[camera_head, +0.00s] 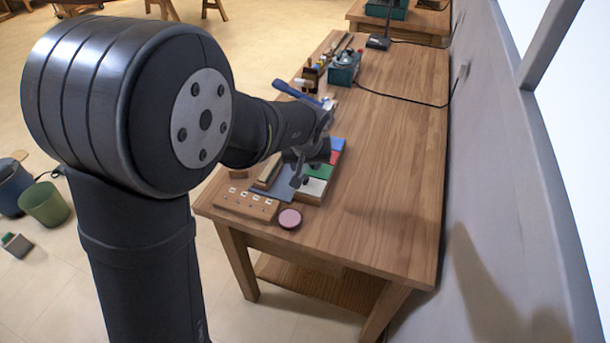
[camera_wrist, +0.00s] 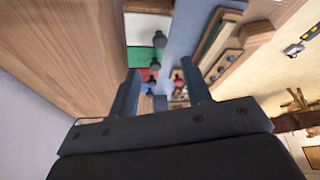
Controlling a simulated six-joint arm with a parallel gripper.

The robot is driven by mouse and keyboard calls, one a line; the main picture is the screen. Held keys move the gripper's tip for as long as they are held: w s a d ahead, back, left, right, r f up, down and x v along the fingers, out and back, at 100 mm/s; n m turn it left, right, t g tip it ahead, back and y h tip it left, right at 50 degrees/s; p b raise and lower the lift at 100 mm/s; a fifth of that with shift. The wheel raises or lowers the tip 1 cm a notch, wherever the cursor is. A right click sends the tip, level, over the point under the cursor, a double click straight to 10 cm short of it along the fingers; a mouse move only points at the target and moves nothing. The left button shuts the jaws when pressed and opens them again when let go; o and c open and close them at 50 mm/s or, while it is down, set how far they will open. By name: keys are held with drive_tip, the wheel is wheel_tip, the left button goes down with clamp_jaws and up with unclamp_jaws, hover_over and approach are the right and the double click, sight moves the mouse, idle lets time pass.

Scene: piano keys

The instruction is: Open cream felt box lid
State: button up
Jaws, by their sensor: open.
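The cream felt lid (camera_head: 312,187) is at the near end of a row of coloured lids on a long wooden box on the bench. In the wrist view the cream lid (camera_wrist: 146,28) lies at the top, with a dark round knob (camera_wrist: 159,39) near its edge. My gripper (camera_head: 301,178) is above the box, close to the cream and green lids, and partly hides them. In the wrist view my gripper (camera_wrist: 161,74) is open, with nothing seen between its fingers. I cannot tell whether a finger touches a knob.
The green lid (camera_head: 319,171), red lid (camera_head: 337,144) and blue lid (camera_head: 336,157) adjoin in the row. A wooden block with white squares (camera_head: 246,205) and a pink round pad (camera_head: 290,218) lie in front. A teal box (camera_head: 344,68) stands farther back.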

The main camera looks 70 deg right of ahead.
sight(306, 180)
drive_tip(key=x, duration=0.8)
drive_tip(key=shift+d+f, duration=0.1)
drive_tip(key=shift+f, duration=0.25)
clamp_jaws()
